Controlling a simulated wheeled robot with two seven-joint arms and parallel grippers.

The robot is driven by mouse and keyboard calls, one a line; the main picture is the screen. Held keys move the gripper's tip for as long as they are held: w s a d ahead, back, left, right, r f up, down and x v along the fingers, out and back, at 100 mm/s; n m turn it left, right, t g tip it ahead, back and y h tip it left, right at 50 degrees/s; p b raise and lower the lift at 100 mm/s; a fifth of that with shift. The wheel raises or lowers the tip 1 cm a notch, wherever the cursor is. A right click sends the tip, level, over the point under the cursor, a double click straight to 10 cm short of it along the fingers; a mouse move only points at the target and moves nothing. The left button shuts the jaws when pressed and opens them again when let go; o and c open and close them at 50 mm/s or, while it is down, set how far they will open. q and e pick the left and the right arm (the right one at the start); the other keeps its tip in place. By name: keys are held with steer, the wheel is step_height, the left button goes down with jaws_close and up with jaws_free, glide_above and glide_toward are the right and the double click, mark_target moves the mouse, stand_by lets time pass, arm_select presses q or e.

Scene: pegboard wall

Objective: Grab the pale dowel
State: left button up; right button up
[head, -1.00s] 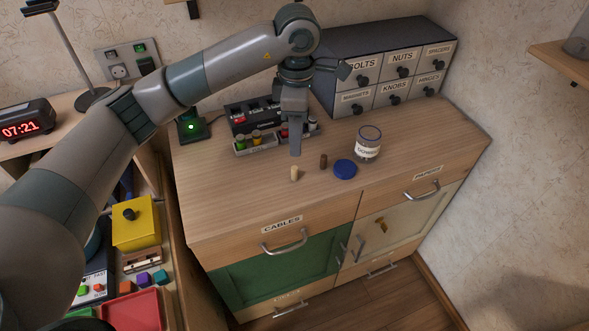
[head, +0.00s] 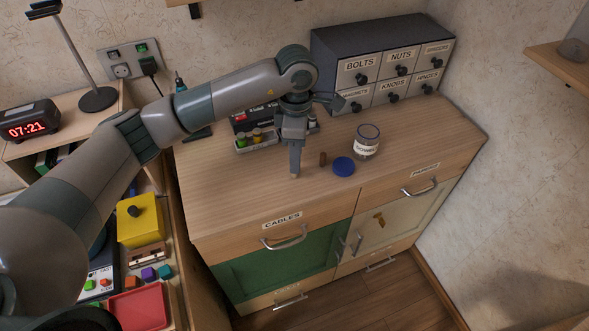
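My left gripper (head: 295,170) points down at the cabinet top (head: 235,185), its fingertips low over the spot where the pale dowel stood. The pale dowel is hidden by the fingers, and I cannot tell whether they are closed on it. A dark brown dowel (head: 323,158) stands upright just to the right of the fingers. A blue lid (head: 343,166) lies flat right of that, and an open glass jar with a label (head: 367,142) stands behind the lid. My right gripper is not in view.
A grey drawer unit (head: 385,65) stands at the back right. A small rack with colored pieces (head: 256,141) sits behind my gripper. The front and right of the cabinet top are clear. A yellow box (head: 139,226) and a red tray (head: 138,309) are at lower left.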

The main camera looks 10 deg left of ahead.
arm_select(q)
steer(key=shift+a+f+p, duration=0.15)
steer(key=shift+f+p, duration=0.45)
step_height(320, 180, down, 3)
steer(key=shift+p, duration=0.7)
steer(key=shift+w+f, duration=0.1)
steer(key=shift+f, duration=0.2)
steer(key=shift+c, duration=0.6)
jaws_close()
